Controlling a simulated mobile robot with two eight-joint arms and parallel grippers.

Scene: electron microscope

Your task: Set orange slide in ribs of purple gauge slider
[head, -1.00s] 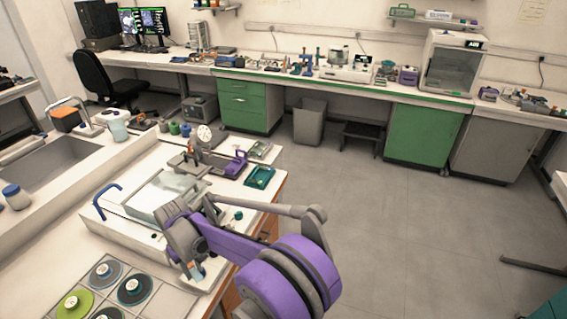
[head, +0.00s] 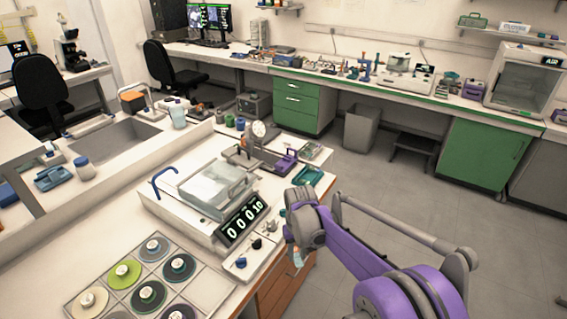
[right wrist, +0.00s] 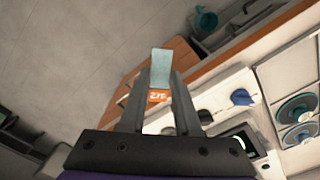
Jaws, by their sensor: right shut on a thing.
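My right gripper (right wrist: 157,100) is shut on the orange slide (right wrist: 161,66), a pale blue-green glass piece with an orange marked end (right wrist: 158,96) between the fingers. In the head view this gripper (head: 296,256) is at the right edge of the near counter, and the slide is only a small pale and orange patch. The purple gauge slider (head: 284,164) sits on the dial gauge stand (head: 258,158) farther back on the counter, apart from the gripper. Its ribs are too small to make out. My left gripper is not in view.
A glass-topped instrument (head: 215,188) with a lit display (head: 242,219) stands left of the gripper. Small knobs (head: 271,226) stand near the counter edge. A sectioned tray of round discs (head: 150,270) is in front. Open floor lies right.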

